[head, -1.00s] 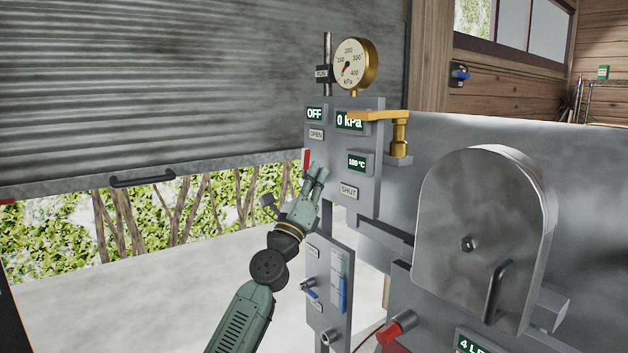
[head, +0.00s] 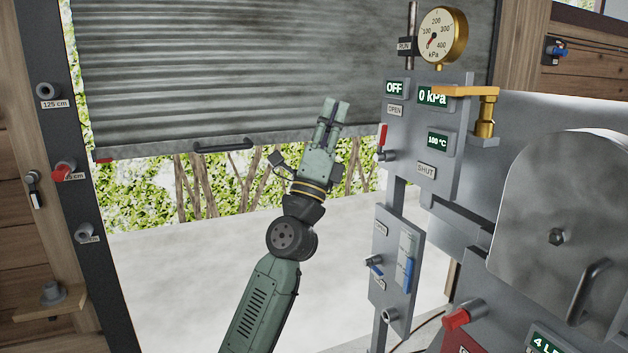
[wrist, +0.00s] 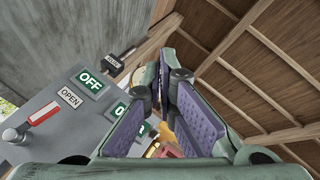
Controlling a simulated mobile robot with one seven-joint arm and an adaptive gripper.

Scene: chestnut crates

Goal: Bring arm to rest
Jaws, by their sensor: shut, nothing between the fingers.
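My gripper (head: 334,110) points up in the head view, in front of the partly raised roller shutter (head: 290,60). It is shut and empty, left of the grey control panel (head: 450,110) and apart from it. In the wrist view my gripper (wrist: 172,75) has its purple-padded fingers pointing toward the wooden roof. The red-handled lever (head: 382,136) on the panel's left edge stands free of my gripper. The panel's signs read OFF, 0 kPa and 100 °C.
A grey vessel with a round-topped door (head: 560,200) fills the right. A dark post with pegs (head: 75,170) stands left. Open floor (head: 180,280) lies under the shutter.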

